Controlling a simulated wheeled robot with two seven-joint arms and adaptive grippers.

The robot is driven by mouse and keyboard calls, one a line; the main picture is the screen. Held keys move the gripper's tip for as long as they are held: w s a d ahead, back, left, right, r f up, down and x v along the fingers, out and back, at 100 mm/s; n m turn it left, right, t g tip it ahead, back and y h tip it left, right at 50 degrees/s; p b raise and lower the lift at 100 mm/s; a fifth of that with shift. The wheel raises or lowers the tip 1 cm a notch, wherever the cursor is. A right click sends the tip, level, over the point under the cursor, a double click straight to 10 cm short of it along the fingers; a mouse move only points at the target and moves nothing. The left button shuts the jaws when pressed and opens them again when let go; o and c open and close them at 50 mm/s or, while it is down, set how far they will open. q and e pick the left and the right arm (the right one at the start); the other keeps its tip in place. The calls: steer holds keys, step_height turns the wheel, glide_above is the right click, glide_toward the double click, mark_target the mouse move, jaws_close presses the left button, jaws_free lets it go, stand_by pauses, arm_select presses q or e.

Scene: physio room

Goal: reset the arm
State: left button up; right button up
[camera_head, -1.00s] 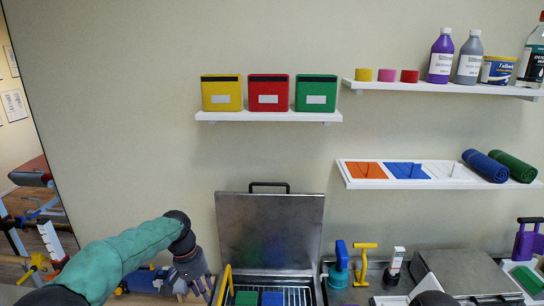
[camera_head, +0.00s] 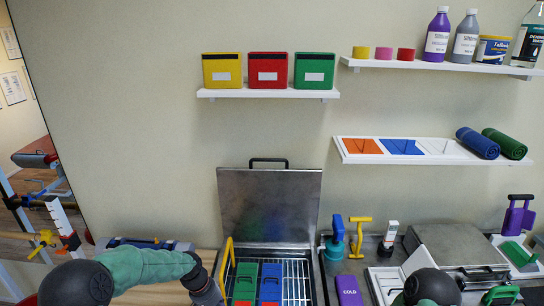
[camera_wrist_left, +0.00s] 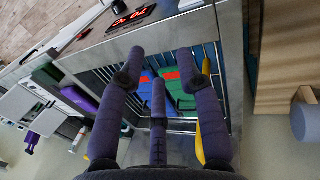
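My left arm, in a green sleeve, reaches in from the lower left of the head view. Its left gripper (camera_head: 207,297) is at the bottom edge, partly cut off, just left of the open metal tank (camera_head: 318,270). In the left wrist view, the left gripper's dark fingers (camera_wrist_left: 160,68) are spread apart with nothing between them, over the tank's wire rack. Green packs (camera_head: 245,284) and blue packs with red parts (camera_head: 270,284) stand in the rack. My right arm shows only as a dark rounded joint at the lower right; its gripper is not visible.
A yellow handle (camera_head: 226,265) stands at the tank's left edge. Right of the tank are a blue-handled tool (camera_head: 335,238), a yellow tool (camera_head: 358,236) and a purple COLD pack (camera_head: 348,290). Shelves above hold coloured boxes (camera_head: 268,71), rolls and bottles. The wall between is clear.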

arm_select(q)
steer(key=s+d+f+n, duration=0.2)
steer(key=s+d+f, duration=0.1)
steer(key=s+f, duration=1.2)
steer(key=s+d+f+n, duration=0.15)
steer(key=s+f, duration=0.35)
steer(key=s, duration=0.7)
step_height(320, 180, down, 6)
steer(key=w+d+m+b, duration=0.1)
steer(key=w+d+b, duration=0.1)
steer(key=b, duration=0.6)
steer(key=shift+d+t+h, duration=0.3)
steer(key=shift+h, duration=0.1)
